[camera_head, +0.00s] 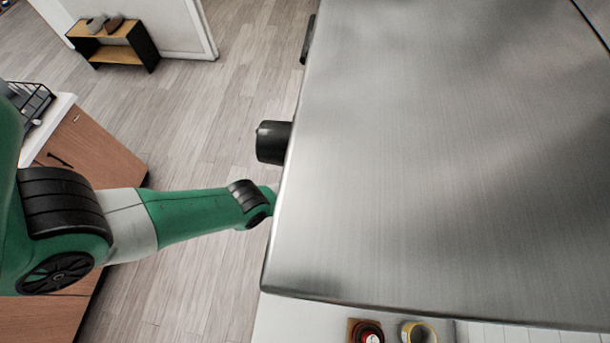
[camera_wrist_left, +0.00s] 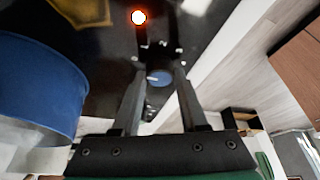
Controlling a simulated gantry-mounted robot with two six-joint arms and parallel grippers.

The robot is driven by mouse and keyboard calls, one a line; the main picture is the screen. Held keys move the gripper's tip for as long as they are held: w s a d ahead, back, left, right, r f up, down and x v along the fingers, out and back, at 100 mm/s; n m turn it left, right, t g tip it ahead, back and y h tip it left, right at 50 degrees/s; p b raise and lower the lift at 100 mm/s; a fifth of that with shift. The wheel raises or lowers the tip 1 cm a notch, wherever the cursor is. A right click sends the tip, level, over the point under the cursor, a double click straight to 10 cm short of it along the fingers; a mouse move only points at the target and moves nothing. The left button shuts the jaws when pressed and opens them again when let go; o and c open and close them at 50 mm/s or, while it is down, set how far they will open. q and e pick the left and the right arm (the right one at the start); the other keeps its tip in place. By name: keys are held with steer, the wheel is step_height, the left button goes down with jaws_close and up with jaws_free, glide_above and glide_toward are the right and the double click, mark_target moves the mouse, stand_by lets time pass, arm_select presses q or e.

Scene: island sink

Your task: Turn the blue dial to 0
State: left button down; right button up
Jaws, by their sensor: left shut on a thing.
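In the left wrist view my left gripper (camera_wrist_left: 160,88) reaches toward a dark panel. Its two fingers stand apart, one on each side of a small round blue dial (camera_wrist_left: 159,77), and are shut on it. The dial's marking is too small to read. In the head view my left arm (camera_head: 195,214) comes in from the left and passes under the edge of a large steel surface, which hides the gripper and the dial. My right gripper is in neither view.
The steel surface (camera_head: 450,150) fills the right of the head view, with a black cylindrical part (camera_head: 273,142) at its left edge. In the wrist view a large blue pot-like thing (camera_wrist_left: 38,85) is close on the left. A bright round light (camera_wrist_left: 138,17) shows beyond the dial.

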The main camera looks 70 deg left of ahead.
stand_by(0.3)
arm_select(q)
steer(key=shift+c, duration=2.2)
jaws_free()
steer(key=shift+r, duration=0.1)
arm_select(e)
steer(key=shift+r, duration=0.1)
